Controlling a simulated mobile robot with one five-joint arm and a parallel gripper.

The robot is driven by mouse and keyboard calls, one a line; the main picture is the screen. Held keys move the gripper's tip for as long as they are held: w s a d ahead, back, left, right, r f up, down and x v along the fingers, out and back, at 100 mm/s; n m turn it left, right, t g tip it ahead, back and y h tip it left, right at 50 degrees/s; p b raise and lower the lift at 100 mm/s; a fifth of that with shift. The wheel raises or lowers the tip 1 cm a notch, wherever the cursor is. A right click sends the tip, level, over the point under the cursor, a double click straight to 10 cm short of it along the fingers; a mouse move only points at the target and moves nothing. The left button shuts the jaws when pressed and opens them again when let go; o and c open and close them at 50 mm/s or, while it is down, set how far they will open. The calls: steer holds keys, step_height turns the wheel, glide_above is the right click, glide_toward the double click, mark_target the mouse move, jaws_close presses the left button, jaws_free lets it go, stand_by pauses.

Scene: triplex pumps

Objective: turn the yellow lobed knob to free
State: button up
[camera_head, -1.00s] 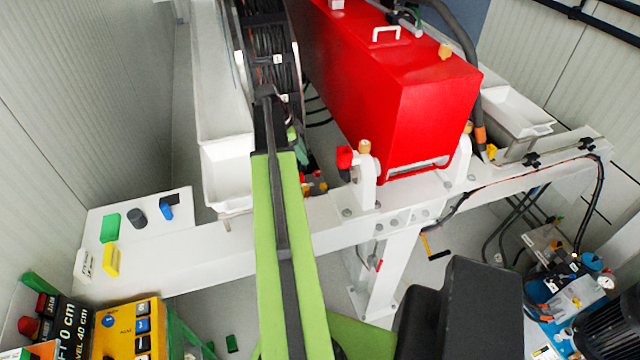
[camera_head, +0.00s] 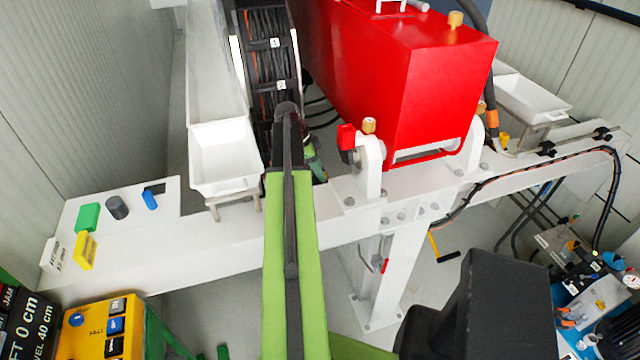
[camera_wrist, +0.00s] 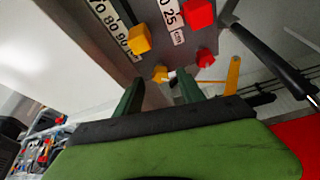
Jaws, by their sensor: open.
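In the wrist view a small yellow knob (camera_wrist: 160,74) shows just beyond the gap between my fingertips. It is small and its lobes and turned position cannot be made out. My gripper (camera_wrist: 158,86) is open, with one dark green finger on each side of the gap and nothing between them. I cannot tell how far the knob lies beyond the tips. A larger yellow block-shaped piece (camera_wrist: 139,40) sits above and left, beside a printed scale. In the head view my green arm covers the knob, and only a bit of dark green shows beside the arm.
In the wrist view two red pieces (camera_wrist: 205,58) and a yellow lever (camera_wrist: 232,72) stand right of the knob. The head view shows a red tank (camera_head: 400,90), a cable reel (camera_head: 268,60), a white tray (camera_head: 222,160) and a white beam (camera_head: 210,250).

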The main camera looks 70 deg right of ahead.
steer(key=shift+b+x, duration=0.3)
steer(key=shift+x, duration=0.6)
steer(key=shift+r, duration=0.1)
jaws_close()
steer(key=n, duration=0.2)
steer(key=n+t+h, duration=0.1)
steer(key=n, duration=0.1)
steer(key=shift+s+a, duration=0.2)
steer(key=shift+a, duration=0.05)
steer(key=shift+s+n+t+h, duration=0.1)
steer(key=shift+n+t+h, duration=0.25)
steer(key=shift+n, duration=0.95)
steer(key=shift+s+n+t+h, duration=0.15)
steer(key=shift+n+t, duration=0.4)
steer(key=shift+n, duration=0.75)
steer(key=shift+w, duration=0.1)
